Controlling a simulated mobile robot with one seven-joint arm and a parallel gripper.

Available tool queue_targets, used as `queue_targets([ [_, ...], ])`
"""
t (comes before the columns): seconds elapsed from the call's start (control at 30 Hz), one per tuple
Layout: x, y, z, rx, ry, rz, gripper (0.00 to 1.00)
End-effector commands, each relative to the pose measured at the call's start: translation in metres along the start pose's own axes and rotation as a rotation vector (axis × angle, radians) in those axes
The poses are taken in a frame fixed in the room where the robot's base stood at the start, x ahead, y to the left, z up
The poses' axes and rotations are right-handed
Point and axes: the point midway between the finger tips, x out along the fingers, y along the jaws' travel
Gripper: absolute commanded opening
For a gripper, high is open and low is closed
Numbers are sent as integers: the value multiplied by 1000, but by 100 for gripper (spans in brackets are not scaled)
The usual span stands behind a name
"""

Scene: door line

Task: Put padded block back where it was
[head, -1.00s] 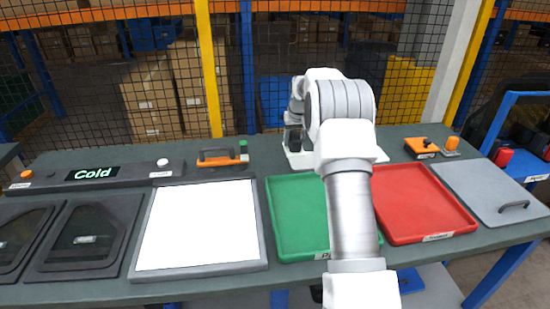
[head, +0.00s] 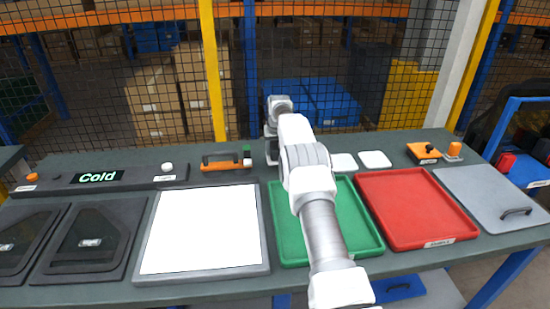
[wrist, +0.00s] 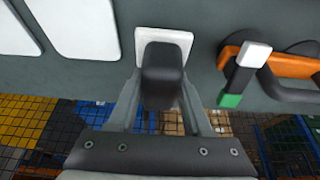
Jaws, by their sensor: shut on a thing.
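The dark padded block (wrist: 163,62) is between the fingers of my gripper (wrist: 163,82) in the wrist view, and the gripper is shut on it. A small white square pad (wrist: 180,38) lies behind the block in that view, showing around its edges. I cannot tell whether the block touches this pad. In the head view my arm reaches over the green tray to the back of the table, and it hides the block and most of the gripper. Two more white pads (head: 343,163) (head: 375,159) lie bare to the right of the arm.
A green tray (head: 355,235), red tray (head: 415,210), white panel (head: 200,228) and grey lid (head: 490,195) line the front. A mesh fence (head: 300,60) stands behind.

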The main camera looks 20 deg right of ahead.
Motion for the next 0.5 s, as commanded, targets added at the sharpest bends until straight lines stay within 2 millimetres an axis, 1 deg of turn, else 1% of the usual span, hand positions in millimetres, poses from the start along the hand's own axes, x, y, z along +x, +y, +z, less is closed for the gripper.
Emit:
queue_targets([
  [0.23, 32, 0, 14, 0, -2, 0, 0],
  [0.3, 35, 0, 15, 0, -1, 0, 0],
  [0.5, 35, 0, 15, 0, 0, 0, 0],
])
